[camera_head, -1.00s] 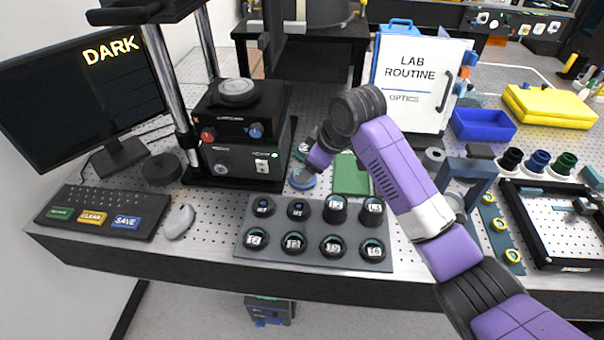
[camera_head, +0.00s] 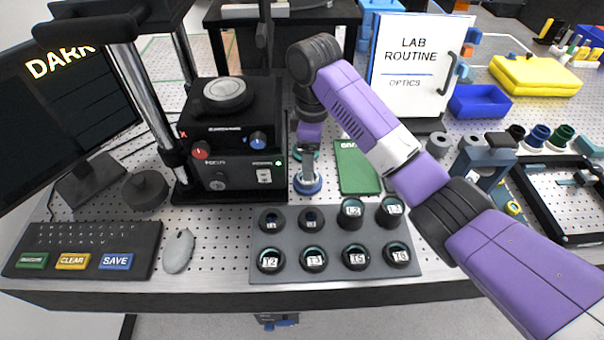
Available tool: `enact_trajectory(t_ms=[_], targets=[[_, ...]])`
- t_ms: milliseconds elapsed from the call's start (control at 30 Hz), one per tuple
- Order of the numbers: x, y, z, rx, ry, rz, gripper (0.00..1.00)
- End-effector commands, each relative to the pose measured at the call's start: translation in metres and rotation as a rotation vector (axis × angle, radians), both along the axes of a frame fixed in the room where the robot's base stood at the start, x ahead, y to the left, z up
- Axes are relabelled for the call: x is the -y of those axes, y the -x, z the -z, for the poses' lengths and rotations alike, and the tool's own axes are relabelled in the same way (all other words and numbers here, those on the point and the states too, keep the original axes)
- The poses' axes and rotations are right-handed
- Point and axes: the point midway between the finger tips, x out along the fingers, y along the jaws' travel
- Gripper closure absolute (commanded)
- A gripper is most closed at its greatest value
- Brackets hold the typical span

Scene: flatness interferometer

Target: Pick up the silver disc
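A grey-silver round disc (camera_head: 228,90) lies on top of the black instrument (camera_head: 235,140) left of centre. My gripper (camera_head: 307,178) points down, to the right of the instrument and lower than its top. It is just above a blue round piece (camera_head: 307,186) on the perforated bench. I cannot tell whether the gripper touches this piece or whether anything is between the fingers. The fingers are small and partly merge with what is behind them. Whether a silver disc sits in the blue piece is not clear.
A green book (camera_head: 357,168) lies right of my gripper. A grey tray (camera_head: 335,275) with several labelled black holders is in front. A mouse (camera_head: 178,250), a keyboard (camera_head: 85,248) and a dark round piece (camera_head: 145,190) are at left. A white binder (camera_head: 415,65) stands behind.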

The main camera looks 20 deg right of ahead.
Motion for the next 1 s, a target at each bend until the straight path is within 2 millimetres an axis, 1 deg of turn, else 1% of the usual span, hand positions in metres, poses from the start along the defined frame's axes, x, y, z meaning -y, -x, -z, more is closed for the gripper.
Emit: enact_trajectory(t_ms=[33,167,400,500,600,767,800,867,1000], targets=[[-0.001,0.001,0.007,-0.002,-0.001,0.0,0.25],[0.0,0.0,0.017,-0.001,0.0,0.0,0.25],[-0.001,-0.001,0.051,-0.002,0.001,0.0,0.25],[-0.001,-0.001,0.06,0.0,0.001,0.0,0.25],[-0.001,-0.001,0.064,0.001,0.0,0.0,0.25],[-0.001,-0.001,0.064,0.002,0.0,-0.001,0.25],[-0.001,-0.001,0.064,0.002,0.0,-0.001,0.28],[-0.001,-0.001,0.064,0.002,0.0,-0.001,0.4],[-0.001,-0.001,0.063,0.002,0.0,-0.001,0.68]])
